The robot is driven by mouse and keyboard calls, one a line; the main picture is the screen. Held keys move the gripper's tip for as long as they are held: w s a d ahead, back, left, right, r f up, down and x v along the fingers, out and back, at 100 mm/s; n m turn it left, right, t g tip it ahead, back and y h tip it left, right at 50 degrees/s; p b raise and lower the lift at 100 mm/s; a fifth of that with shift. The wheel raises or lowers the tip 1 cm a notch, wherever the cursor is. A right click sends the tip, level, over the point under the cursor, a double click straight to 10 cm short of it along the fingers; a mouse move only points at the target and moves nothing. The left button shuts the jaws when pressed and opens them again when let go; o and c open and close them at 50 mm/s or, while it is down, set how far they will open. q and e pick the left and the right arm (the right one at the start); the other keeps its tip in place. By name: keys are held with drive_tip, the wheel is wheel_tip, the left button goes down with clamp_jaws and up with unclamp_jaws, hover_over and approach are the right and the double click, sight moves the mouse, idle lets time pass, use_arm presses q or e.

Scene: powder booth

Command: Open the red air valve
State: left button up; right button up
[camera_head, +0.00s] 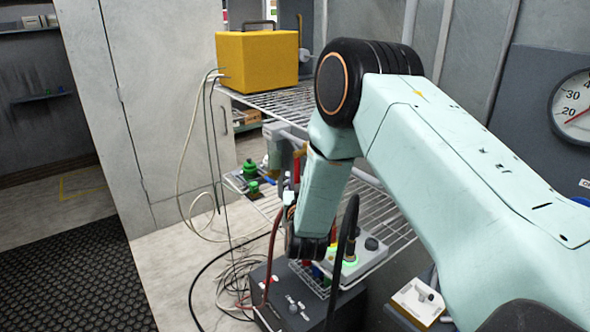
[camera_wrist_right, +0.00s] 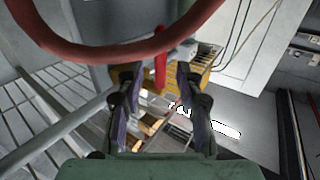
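The red air valve handle (camera_head: 296,168) shows as a narrow red strip by a grey pipe and brass fitting under the wire shelf in the head view, partly hidden by my right arm. In the right wrist view the upright red handle (camera_wrist_right: 160,71) stands between the two fingertips of my right gripper (camera_wrist_right: 155,74). The fingers are apart, with a visible gap on each side of the handle, and I see no clear contact. In the head view my right gripper (camera_head: 290,195) is small and largely hidden by my wrist. My left gripper is not in view.
A yellow box (camera_head: 257,60) stands on the wire shelf (camera_head: 275,100). A control box (camera_head: 285,300) with hoses and cables sits below. A red hose (camera_wrist_right: 110,52) arcs close across the right wrist view. A pressure gauge (camera_head: 575,105) is at right. Floor at left is clear.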

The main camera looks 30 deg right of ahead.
sight(297, 172)
drive_tip(key=x, duration=0.3)
drive_tip(key=shift+w+r+p, duration=0.1)
drive_tip(key=shift+w+p, duration=0.2)
drive_tip(key=shift+w+d, duration=0.35)
drive_tip(key=shift+d, duration=0.35)
drive_tip(key=shift+w+a, duration=0.3)
drive_tip(key=shift+w, duration=0.15)
drive_tip(key=shift+s, duration=0.1)
drive_tip(key=shift+c, duration=1)
drive_tip(key=shift+s+d, duration=0.2)
drive_tip(key=shift+s, duration=0.05)
drive_tip(key=c, duration=0.3)
drive_tip(key=shift+c, duration=0.8)
drive_tip(key=shift+w+a, duration=0.15)
drive_tip(key=shift+a, duration=0.1)
clamp_jaws()
drive_tip(key=shift+d, duration=0.1)
